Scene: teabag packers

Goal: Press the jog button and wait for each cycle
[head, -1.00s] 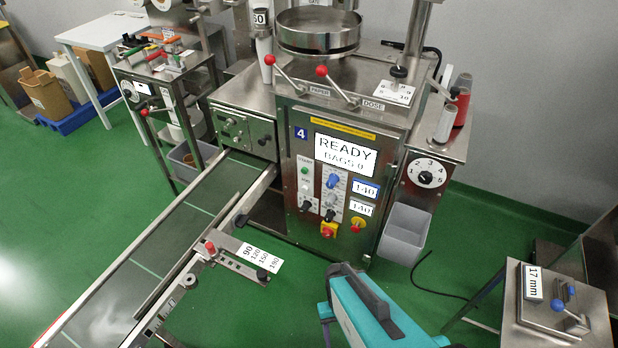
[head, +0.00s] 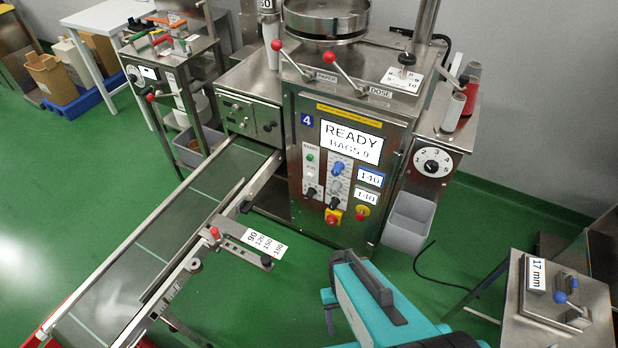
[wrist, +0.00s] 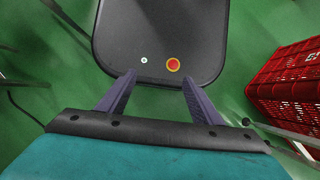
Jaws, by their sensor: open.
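The packing machine (head: 360,216) stands upright in the head view, its display (head: 351,143) reading READY and BAGS 0. On its front panel, a green start button (head: 309,157) sits above the small pale jog button (head: 311,176), with a dark knob below that. The panel is unobstructed. My gripper (wrist: 158,78) is open and empty in the wrist view, its two purple fingers apart and pointing down over a dark rounded surface, probably my base. In the head view my teal arm is low in front of the machine, well apart from the buttons.
A conveyor (head: 190,215) runs from the machine to the lower left, with a guide and size scale (head: 264,243) beside it. A grey bin (head: 408,224) hangs at the machine's right. A steel stand (head: 545,312) is at lower right. A red crate (wrist: 290,85) shows in the wrist view.

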